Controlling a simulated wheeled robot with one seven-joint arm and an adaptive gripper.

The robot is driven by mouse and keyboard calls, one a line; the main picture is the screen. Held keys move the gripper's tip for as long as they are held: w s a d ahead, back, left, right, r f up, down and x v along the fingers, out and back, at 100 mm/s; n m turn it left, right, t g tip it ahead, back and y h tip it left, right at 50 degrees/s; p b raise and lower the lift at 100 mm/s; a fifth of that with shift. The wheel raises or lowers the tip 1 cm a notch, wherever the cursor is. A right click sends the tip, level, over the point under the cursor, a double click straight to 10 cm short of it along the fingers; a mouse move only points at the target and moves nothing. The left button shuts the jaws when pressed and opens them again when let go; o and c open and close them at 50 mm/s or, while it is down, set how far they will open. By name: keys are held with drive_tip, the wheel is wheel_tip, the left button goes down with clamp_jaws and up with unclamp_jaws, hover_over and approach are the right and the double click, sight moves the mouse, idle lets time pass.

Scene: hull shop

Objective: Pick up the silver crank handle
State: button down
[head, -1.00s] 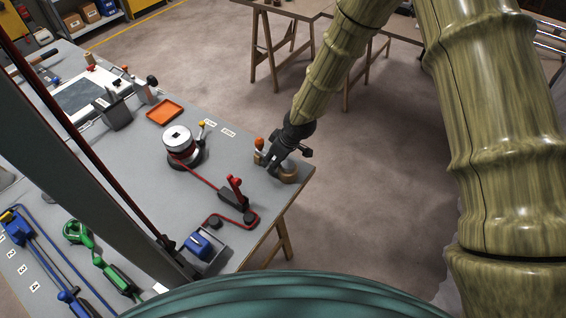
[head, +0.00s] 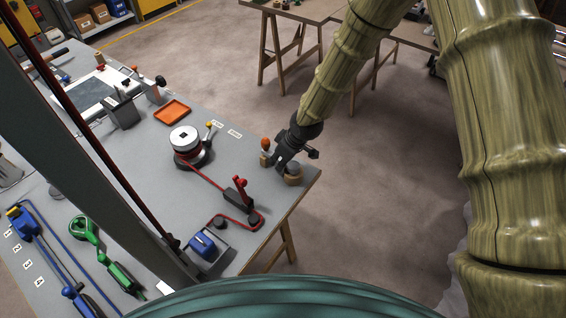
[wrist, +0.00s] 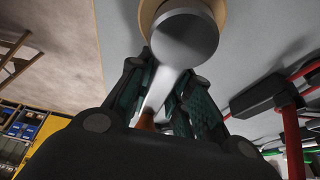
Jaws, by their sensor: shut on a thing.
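The silver crank handle (wrist: 186,38) fills the top middle of the wrist view, with a round hub and an arm running down between my fingers. Its orange knob shows in the head view (head: 265,142), left of my gripper, and partly in the wrist view. A round wooden base (head: 293,181) lies under the hub near the table's right corner; its rim also shows in the wrist view (wrist: 146,12). I cannot tell whether hub and base touch. My gripper (head: 280,161) is shut on the crank arm; in the wrist view the fingers (wrist: 166,92) stand on either side of it.
A winch drum (head: 185,139) stands left of my gripper, with a red line to a red-levered cleat (head: 238,190). An orange tray (head: 172,111) lies farther back. The grey table (head: 150,160) ends just right of the base, with open floor beyond.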

drive_tip(key=shift+r, duration=0.35)
wheel_tip(320, 180, up, 2)
drive_tip(key=shift+b, duration=0.7)
drive_tip(key=s+r+b, duration=0.3)
drive_tip(key=s, duration=1.3)
drive_tip(key=shift+r, duration=0.15)
drive_tip(key=shift+d, duration=0.2)
